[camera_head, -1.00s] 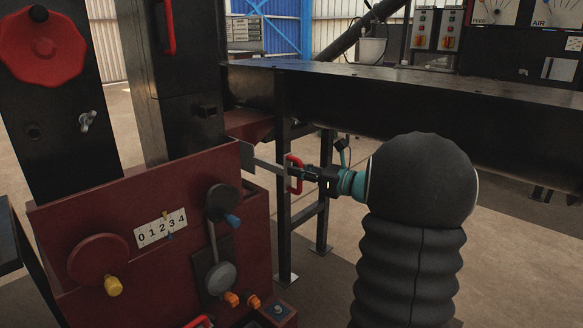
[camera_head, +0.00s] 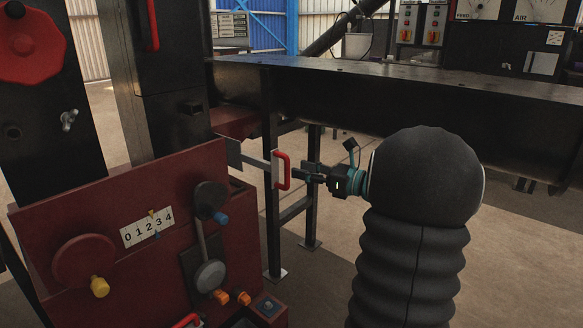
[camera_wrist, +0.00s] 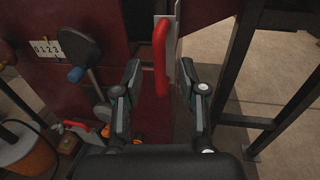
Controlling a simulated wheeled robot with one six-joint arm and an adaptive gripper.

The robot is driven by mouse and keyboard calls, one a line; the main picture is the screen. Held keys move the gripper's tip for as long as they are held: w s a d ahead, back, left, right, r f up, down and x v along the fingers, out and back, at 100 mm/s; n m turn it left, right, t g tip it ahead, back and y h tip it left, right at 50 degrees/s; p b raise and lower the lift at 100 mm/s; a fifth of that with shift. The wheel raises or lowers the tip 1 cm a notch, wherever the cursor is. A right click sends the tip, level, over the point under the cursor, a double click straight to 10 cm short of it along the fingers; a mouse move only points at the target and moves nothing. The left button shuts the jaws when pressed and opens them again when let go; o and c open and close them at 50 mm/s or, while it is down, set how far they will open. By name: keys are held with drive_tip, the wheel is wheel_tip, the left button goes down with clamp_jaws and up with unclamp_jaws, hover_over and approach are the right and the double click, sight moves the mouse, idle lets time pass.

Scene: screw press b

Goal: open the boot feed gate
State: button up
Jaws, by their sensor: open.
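The boot feed gate (camera_head: 254,161) is a grey plate sticking out of the right side of the red boot housing (camera_head: 85,225). A red D-shaped handle (camera_head: 288,170) stands upright at its outer end. My gripper (camera_head: 304,174) is open, just right of the handle, and appears apart from it. In the wrist view the red handle (camera_wrist: 160,62) shows between the two spread fingers of my gripper (camera_wrist: 160,72), with space on both sides. Neither finger appears to touch it. How far the handle reaches in between the fingers is hard to tell.
A black trough (camera_head: 400,95) on legs (camera_head: 270,190) stands close behind the handle. The housing front carries a number plate (camera_head: 147,228), a lever with a round knob (camera_head: 210,275) and a red disc with a yellow knob (camera_head: 84,260). Open floor lies at the right.

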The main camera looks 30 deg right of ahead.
drive_tip(key=v, duration=0.6)
drive_tip(key=shift+s+d, duration=0.15)
idle(0.4)
drive_tip(key=s+a+f+n+g+h, duration=0.1)
drive_tip(key=s+a+f+n+g, duration=0.25)
drive_tip(key=f+n, duration=0.2)
drive_tip(key=s+a+f+n+g+h, duration=0.1)
drive_tip(key=s+a+f+n+g, duration=0.25)
drive_tip(key=f, duration=0.35)
drive_tip(key=s+a+r+n+g+h+p, duration=0.1)
drive_tip(key=s+a+n+g+h+p, duration=0.35)
drive_tip(key=s+a+n, duration=0.45)
drive_tip(key=s+a+r+n+t+h+p, duration=0.1)
drive_tip(key=s+a+r+n+p, duration=0.3)
drive_tip(key=a+r+n, duration=0.7)
drive_tip(key=shift+s+a+r+n+t+h, duration=0.35)
drive_tip(key=shift+s+a+r+n+h, duration=0.1)
drive_tip(key=shift+s+a+h, duration=0.3)
